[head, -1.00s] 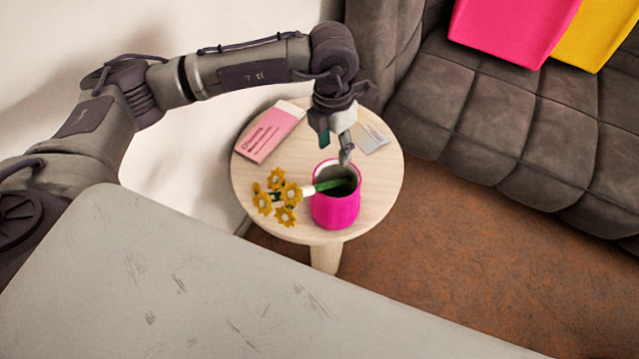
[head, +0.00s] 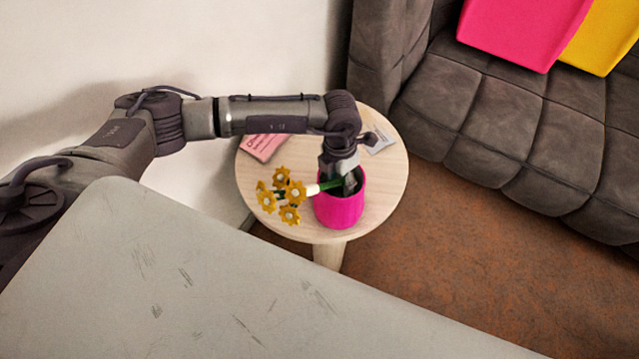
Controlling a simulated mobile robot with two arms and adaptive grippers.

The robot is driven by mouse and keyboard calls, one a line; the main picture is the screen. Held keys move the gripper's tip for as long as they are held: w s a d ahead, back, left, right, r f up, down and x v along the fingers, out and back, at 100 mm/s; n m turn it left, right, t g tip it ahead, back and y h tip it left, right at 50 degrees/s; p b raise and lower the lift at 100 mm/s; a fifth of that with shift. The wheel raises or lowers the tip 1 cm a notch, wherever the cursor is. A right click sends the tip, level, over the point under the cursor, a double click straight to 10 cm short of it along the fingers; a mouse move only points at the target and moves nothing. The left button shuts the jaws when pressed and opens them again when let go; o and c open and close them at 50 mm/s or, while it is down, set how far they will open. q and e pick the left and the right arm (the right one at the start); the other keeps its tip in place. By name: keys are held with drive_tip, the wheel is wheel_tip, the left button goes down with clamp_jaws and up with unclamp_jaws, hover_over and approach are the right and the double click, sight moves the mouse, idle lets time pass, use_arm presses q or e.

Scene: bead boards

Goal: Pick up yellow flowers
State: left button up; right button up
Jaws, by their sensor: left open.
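The yellow flowers (head: 283,193) lean to the left out of a bright pink pot (head: 340,208). Their heads hang over the pot's left side and their green stems run into its mouth. The pot stands upright on a round light wooden table (head: 385,200). My left gripper (head: 350,184) points down at the mouth of the pot, beside the stems. Its jaws are open; the fingertips are partly hidden, and I cannot tell whether a stem lies between them. My right gripper is not in view.
A pink booklet (head: 262,146) and a grey card (head: 380,142) lie at the back of the table, partly behind my arm. A dark grey sofa (head: 500,115) with pink (head: 520,30) and yellow (head: 603,40) cushions stands at the right. A white wall (head: 200,45) is at the left.

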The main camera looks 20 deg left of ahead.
use_arm(q)
drive_tip(key=shift+f, duration=0.4)
drive_tip(key=shift+c, duration=0.2)
clamp_jaws()
